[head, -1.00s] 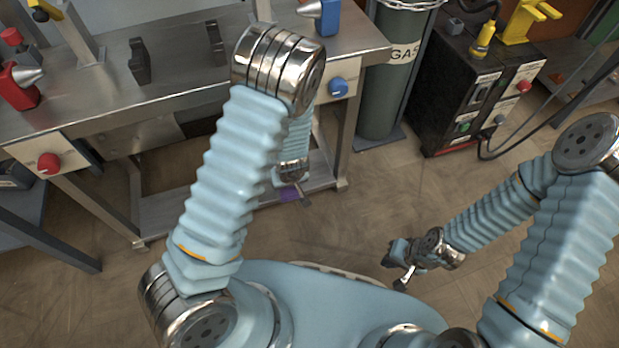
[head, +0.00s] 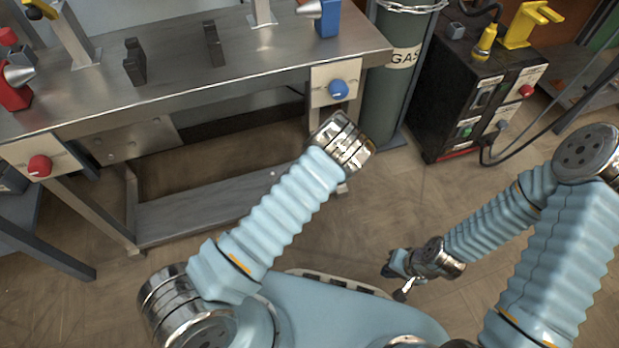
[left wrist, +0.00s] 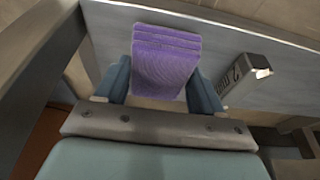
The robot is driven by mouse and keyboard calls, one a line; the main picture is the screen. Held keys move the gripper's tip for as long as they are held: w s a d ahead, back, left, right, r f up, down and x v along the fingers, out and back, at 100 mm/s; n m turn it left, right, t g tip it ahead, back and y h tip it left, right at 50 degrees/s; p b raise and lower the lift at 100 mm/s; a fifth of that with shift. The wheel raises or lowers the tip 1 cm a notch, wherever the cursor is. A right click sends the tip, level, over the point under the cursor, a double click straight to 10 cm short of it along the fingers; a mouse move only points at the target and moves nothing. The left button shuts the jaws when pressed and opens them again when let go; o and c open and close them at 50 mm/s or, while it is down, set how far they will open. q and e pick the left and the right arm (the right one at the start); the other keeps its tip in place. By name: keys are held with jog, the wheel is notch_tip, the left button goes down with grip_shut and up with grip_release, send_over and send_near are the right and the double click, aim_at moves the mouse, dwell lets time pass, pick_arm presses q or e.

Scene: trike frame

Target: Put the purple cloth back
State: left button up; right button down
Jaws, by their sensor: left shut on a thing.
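The purple cloth (left wrist: 165,62) is folded in layers and shows in the left wrist view, between the two blue fingers of my left gripper (left wrist: 162,92). The left gripper is shut on it. The cloth is over a grey shelf surface (left wrist: 285,62); I cannot tell whether it touches it. In the head view the left gripper and the cloth are hidden behind my left arm. My right gripper (head: 396,279) hangs low at the right over the floor, away from the cloth; its jaw opening is too small to make out.
A metal box with dark lettering (left wrist: 243,75) stands right of the cloth. The steel workbench (head: 190,85) has a lower shelf (head: 200,205) and carries clamps and dark brackets. A gas cylinder (head: 398,85) and a black machine (head: 465,95) stand to the right.

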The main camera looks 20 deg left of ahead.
pick_arm(q)
jog(key=shift+f, duration=0.45)
jog(key=o, duration=0.9)
jog(key=shift+o, duration=0.2)
